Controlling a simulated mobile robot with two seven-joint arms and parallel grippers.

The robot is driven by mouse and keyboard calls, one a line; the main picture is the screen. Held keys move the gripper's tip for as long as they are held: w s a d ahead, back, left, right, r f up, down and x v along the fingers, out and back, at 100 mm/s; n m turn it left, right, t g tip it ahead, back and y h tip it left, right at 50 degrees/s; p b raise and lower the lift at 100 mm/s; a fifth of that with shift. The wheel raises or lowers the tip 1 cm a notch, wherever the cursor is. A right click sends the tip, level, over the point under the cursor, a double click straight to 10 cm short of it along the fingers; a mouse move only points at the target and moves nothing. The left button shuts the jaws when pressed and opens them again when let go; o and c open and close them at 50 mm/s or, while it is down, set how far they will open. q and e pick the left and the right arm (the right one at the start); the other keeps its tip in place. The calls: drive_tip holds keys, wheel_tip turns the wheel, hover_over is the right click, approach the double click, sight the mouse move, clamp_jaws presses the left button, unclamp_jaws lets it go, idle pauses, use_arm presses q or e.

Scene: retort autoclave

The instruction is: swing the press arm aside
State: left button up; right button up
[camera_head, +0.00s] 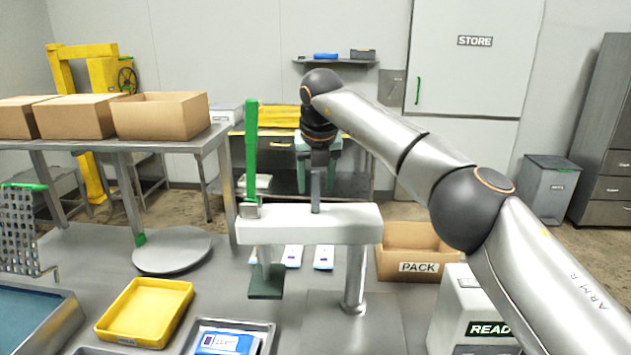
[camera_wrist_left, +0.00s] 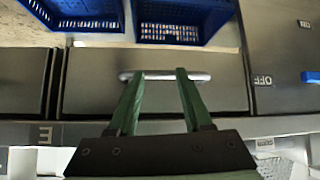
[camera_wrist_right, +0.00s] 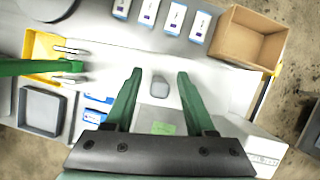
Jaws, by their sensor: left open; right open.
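The press arm (camera_head: 310,222) is a white horizontal beam on a metal post (camera_head: 355,280). A tall green lever (camera_head: 251,150) stands at its left end, with a dark green press plate (camera_head: 266,281) below. A grey upright peg (camera_head: 316,190) rises from the beam. My right gripper (camera_head: 317,178) is open above the beam, pointing down at the peg. In the right wrist view the peg's top (camera_wrist_right: 160,87) shows between the open fingers (camera_wrist_right: 160,72); contact cannot be told. My left gripper (camera_wrist_left: 154,74) is open and empty near a drawer's bar handle (camera_wrist_left: 165,76), away from the press.
A yellow tray (camera_head: 146,311) and a grey tray (camera_head: 266,333) with blue-white pouches lie front left. A PACK carton (camera_head: 415,252) stands right behind the post, and a white READ-labelled box (camera_head: 462,310) front right. Several pouches lie behind the beam.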

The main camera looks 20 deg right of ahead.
drive_tip(key=v, duration=1.2)
drive_tip(key=shift+r, duration=0.3)
